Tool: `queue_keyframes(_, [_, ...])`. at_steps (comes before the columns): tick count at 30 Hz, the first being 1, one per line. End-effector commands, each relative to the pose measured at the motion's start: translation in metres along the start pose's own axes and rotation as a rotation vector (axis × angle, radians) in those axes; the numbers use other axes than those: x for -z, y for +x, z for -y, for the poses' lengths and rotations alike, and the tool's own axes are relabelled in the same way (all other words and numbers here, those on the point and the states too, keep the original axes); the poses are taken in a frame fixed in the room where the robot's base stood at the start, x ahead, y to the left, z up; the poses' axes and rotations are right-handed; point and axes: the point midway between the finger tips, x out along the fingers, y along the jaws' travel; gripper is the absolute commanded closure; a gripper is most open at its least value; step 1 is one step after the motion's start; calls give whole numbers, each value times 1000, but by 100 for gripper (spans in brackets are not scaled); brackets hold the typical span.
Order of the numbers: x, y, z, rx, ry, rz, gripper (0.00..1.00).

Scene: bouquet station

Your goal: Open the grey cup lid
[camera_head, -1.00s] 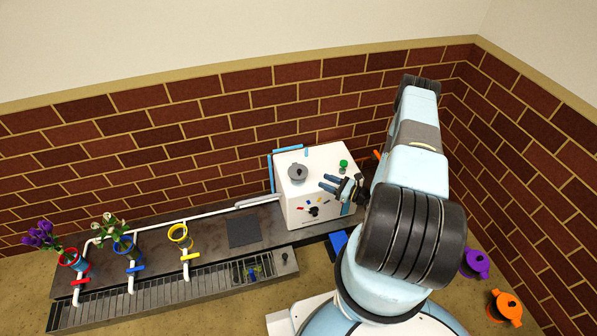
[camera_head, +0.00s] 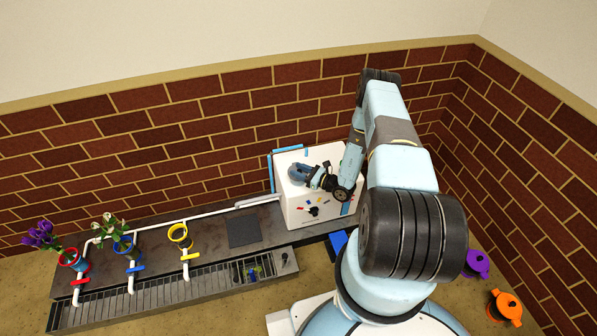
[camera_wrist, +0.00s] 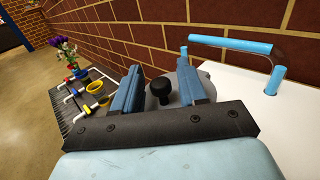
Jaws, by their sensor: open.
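The grey cup lid (camera_wrist: 194,72) with its dark round knob (camera_wrist: 160,91) sits on top of the white box-shaped machine (camera_wrist: 265,125). In the wrist view the knob stands between the two blue fingers of my gripper (camera_wrist: 157,85), which are apart, with a gap on each side of the knob. In the head view my gripper (camera_head: 299,174) is over the left part of the white machine (camera_head: 330,160) and hides the lid.
A blue pipe (camera_wrist: 232,43) rises from the machine beside the gripper. Blue (camera_head: 122,245) and yellow (camera_head: 178,234) ring holders and a dark square pad (camera_head: 243,231) lie left. Purple (camera_head: 477,264) and orange (camera_head: 506,306) lidded items stand at right.

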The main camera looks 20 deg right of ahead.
Motion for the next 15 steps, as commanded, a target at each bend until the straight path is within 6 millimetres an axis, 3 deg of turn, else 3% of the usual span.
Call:
queue_keyframes(8, [0, 1, 0, 0, 0, 0, 59])
queue_keyframes(15, [0, 1, 0, 0, 0, 0, 82])
